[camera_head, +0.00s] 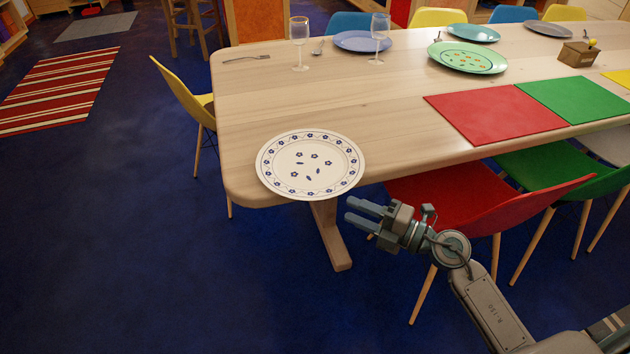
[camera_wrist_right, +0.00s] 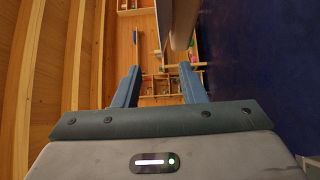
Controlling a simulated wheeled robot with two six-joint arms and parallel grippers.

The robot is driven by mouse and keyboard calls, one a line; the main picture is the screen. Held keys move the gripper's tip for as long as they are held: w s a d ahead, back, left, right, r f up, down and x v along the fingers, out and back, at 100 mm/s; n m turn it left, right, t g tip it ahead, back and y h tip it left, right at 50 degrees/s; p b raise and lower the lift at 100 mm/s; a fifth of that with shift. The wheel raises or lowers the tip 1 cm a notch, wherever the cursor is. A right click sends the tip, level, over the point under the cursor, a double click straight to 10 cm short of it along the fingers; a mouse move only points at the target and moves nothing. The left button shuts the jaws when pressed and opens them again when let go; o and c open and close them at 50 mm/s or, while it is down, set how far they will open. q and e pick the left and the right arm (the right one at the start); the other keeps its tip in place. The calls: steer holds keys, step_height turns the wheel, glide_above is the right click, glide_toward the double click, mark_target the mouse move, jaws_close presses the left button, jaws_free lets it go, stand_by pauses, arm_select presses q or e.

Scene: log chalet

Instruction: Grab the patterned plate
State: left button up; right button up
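The patterned plate (camera_head: 310,165) is white with a blue flower pattern and a blue-marked rim. It lies flat at the near left corner of the wooden table (camera_head: 330,105), its near rim at or past the table edge. My right gripper (camera_head: 354,210) is to the right of the plate and nearer to me, apart from it, with its fingers pointing left. In the right wrist view, the two fingers (camera_wrist_right: 160,84) stand apart with nothing between their tips. My left gripper is not in view.
A red chair (camera_head: 480,205) stands close behind my right gripper, and a yellow chair (camera_head: 185,95) is at the table's left end. Red (camera_head: 495,113) and green (camera_head: 575,98) mats, wine glasses (camera_head: 299,45) and a green plate (camera_head: 467,57) are farther along.

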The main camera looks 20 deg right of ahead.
mark_target(324, 200)
steer(key=shift+f+p+x, duration=0.1)
steer(key=shift+f+x, duration=0.05)
steer(key=shift+x, duration=1.65)
steer(key=shift+f+p+x, duration=0.15)
steer(key=shift+x, duration=1.7)
steer(key=shift+f+p+x, duration=0.1)
steer(key=shift+f+x, duration=0.05)
steer(key=shift+x, duration=1.65)
steer(key=shift+r, duration=0.1)
jaws_close()
